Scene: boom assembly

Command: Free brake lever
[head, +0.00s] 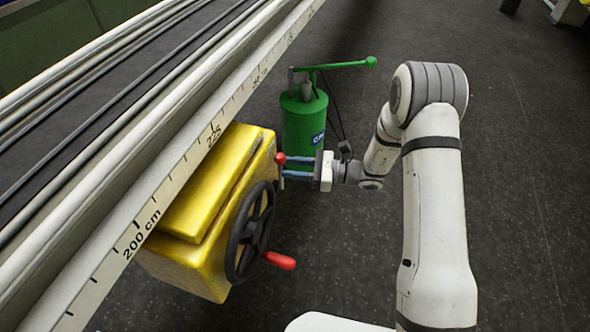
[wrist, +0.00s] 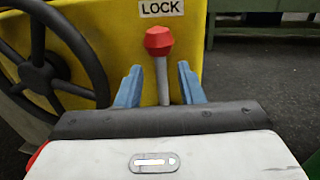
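The brake lever (wrist: 160,52) has a red knob on a grey metal shaft. It stands upright in front of the yellow housing, below a LOCK label (wrist: 161,8). In the head view the red knob (head: 281,158) shows at the right side of the yellow housing (head: 205,210). My gripper (wrist: 158,88) has its two blue fingers apart, one on each side of the lever shaft, with gaps visible. In the head view my gripper (head: 285,166) reaches left to the lever. The lower end of the shaft is hidden behind the gripper body.
A black handwheel (head: 250,232) with a red handle (head: 279,261) is on the housing's front. A green pump (head: 304,120) with a long green handle stands just behind my gripper. A rail with a centimetre scale (head: 180,172) runs above the housing.

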